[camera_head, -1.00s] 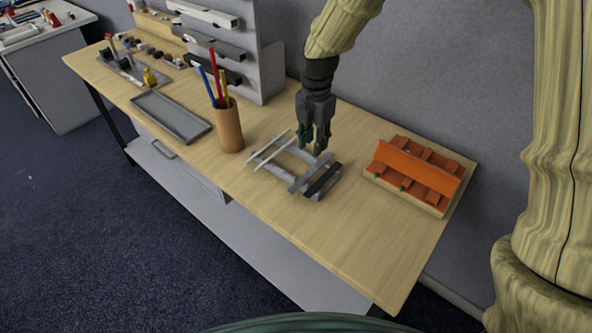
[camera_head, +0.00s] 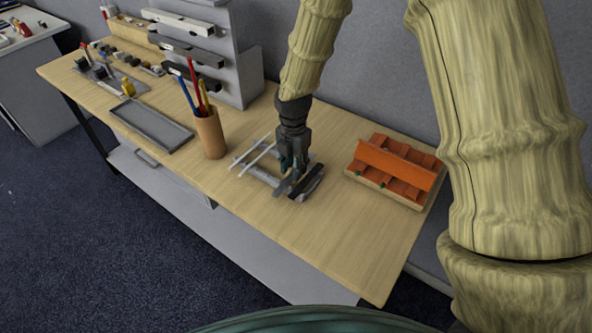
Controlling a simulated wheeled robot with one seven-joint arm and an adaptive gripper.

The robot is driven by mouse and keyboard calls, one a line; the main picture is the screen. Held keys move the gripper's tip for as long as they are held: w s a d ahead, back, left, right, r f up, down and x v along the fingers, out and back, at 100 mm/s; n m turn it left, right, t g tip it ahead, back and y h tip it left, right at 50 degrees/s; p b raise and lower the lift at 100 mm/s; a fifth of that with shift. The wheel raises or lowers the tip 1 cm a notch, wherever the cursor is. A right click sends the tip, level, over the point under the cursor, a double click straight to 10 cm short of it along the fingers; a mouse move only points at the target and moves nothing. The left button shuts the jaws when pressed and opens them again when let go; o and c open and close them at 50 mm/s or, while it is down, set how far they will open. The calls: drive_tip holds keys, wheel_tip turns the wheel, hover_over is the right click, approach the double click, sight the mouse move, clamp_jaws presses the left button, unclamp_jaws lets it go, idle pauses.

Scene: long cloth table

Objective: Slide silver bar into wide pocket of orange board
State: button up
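The silver bar (camera_head: 283,187) lies across a grey rack (camera_head: 254,178) on the table, between thin pale bars on its left and a black bar on its right. My gripper (camera_head: 292,169) points down over the rack, with its fingertips at the silver bar and hiding part of it. The fingers look spread apart; contact with the bar cannot be made out. The orange board (camera_head: 402,165) stands to the right of the rack on a light wooden base, with several pockets. Which pocket is wide is hard to tell at this size.
A brown cup (camera_head: 210,136) with upright pencils stands close to the left of the rack. A grey tray (camera_head: 150,126) lies farther left. A grey shelf unit (camera_head: 235,70) stands behind. The table (camera_head: 330,245) is clear in front of the rack and board.

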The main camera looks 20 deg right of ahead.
drive_tip(key=shift+f, duration=0.65)
clamp_jaws()
drive_tip(key=shift+r, duration=0.15)
